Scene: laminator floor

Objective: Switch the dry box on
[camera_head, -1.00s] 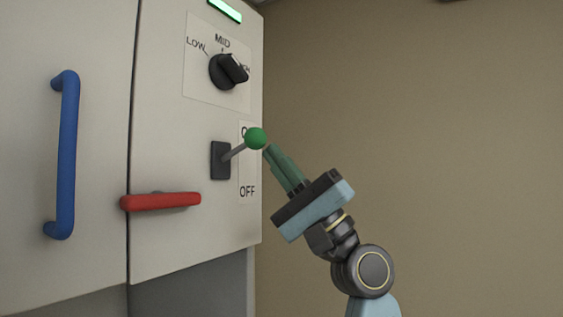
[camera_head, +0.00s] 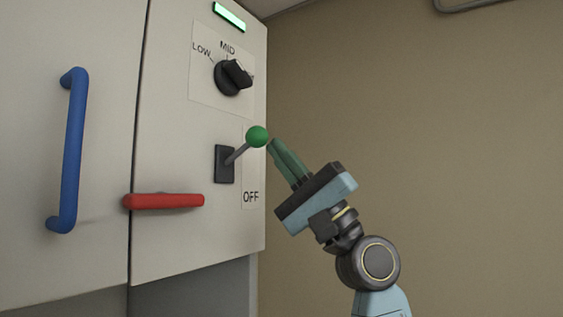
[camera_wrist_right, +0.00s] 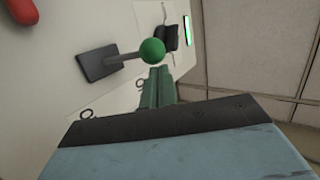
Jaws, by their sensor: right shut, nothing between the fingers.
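The dry box (camera_head: 165,240) is a pale cabinet on the left of the head view. Its switch is a lever with a green ball (camera_head: 257,136) on a grey stem from a dark plate (camera_head: 225,164). The lever tilts up, and the ball covers the upper label; OFF shows below it. A green lamp (camera_head: 229,16) is lit at the top. My right gripper (camera_head: 273,145) is shut and empty, its green fingertips just right of the ball. In the wrist view the ball (camera_wrist_right: 152,51) is just beyond the fingertips; I cannot tell whether they touch. My left gripper is out of view.
Above the lever is a black dial (camera_head: 231,76) marked LOW and MID. A red handle (camera_head: 165,201) sticks out at the lower left of the lever. A blue upright handle (camera_head: 70,150) is on the left panel. The space right of the cabinet is clear.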

